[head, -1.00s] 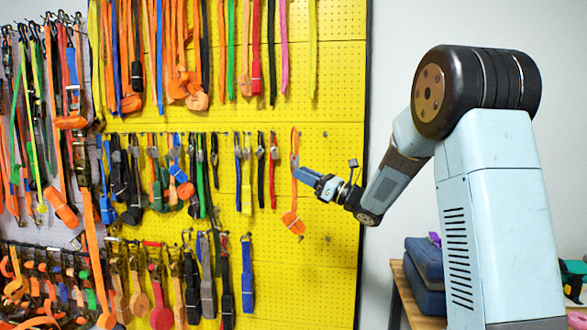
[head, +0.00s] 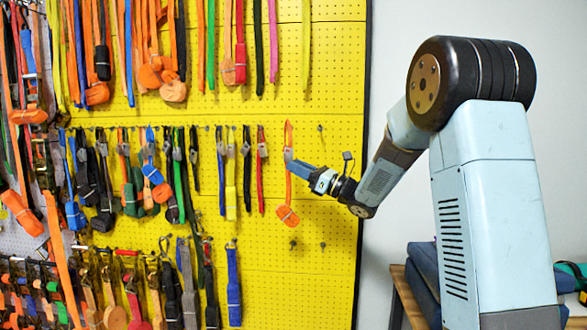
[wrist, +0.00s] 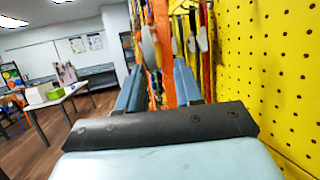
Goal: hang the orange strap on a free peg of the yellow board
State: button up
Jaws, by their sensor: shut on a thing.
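The orange strap (head: 288,190) hangs upright in front of the yellow board (head: 345,180), with a folded bundle at its lower end. My gripper (head: 291,164) is shut on its upper part, with a short length rising above the fingers. In the wrist view the orange strap (wrist: 163,50) shows between the two blue fingers. I cannot tell whether its top touches the board or a peg. A bare peg (head: 320,128) is right of the strap's top. Two more bare pegs, a left one (head: 293,244) and a right one (head: 322,246), are below the bundle.
A red strap (head: 261,175) and a yellow strap (head: 231,185) hang left of the orange one. A blue strap (head: 234,285) hangs lower left. More straps crowd the board's left half. The board's right strip is mostly clear. A wooden table (head: 408,300) stands at the right.

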jog(key=shift+s+a, duration=0.1)
jog(key=shift+a, duration=0.45)
jog(key=w+d+f, duration=0.2)
jog(key=w, duration=0.7)
jog(key=shift+w, duration=0.3)
dwell(1.1)
jog(key=shift+f, duration=0.1)
dwell(0.4)
